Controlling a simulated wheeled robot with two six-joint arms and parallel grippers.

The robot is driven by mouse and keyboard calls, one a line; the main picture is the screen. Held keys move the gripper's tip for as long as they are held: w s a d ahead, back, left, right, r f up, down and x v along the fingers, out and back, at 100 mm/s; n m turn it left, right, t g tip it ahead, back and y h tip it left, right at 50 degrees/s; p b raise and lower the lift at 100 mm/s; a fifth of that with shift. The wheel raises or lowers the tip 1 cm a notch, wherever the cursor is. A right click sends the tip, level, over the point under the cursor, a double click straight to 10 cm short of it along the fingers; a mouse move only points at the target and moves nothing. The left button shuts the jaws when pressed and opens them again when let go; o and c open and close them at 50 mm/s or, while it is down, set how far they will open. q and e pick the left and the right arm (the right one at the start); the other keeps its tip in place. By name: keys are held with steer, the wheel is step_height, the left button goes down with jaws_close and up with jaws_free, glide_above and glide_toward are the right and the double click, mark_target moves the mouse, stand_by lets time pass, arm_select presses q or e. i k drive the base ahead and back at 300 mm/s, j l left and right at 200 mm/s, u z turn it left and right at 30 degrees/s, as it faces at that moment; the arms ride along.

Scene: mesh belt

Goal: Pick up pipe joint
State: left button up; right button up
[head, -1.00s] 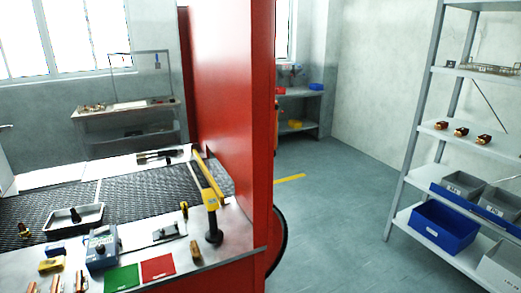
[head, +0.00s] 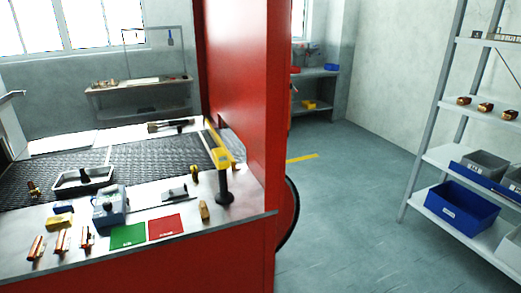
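Three copper-coloured pipe pieces, at left (head: 37,247), middle (head: 62,240) and right (head: 86,238), stand in a row on the front left of the metal worktop (head: 190,243). A small brass-coloured fitting (head: 35,190) sits at the left side of the black mesh belt (head: 150,160). Three more copper and dark fittings (head: 484,107) stand on a shelf at the right. I cannot tell which of these is the pipe joint. Neither of my grippers shows in the head view.
A blue-grey device (head: 110,206), green (head: 128,236) and red (head: 166,227) squares and a grey tray (head: 84,180) are on the bench. The shelf rack (head: 418,165) holds a blue bin (head: 461,205). Floor between is clear.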

mark_target(34, 192)
steer(key=u, duration=1.65)
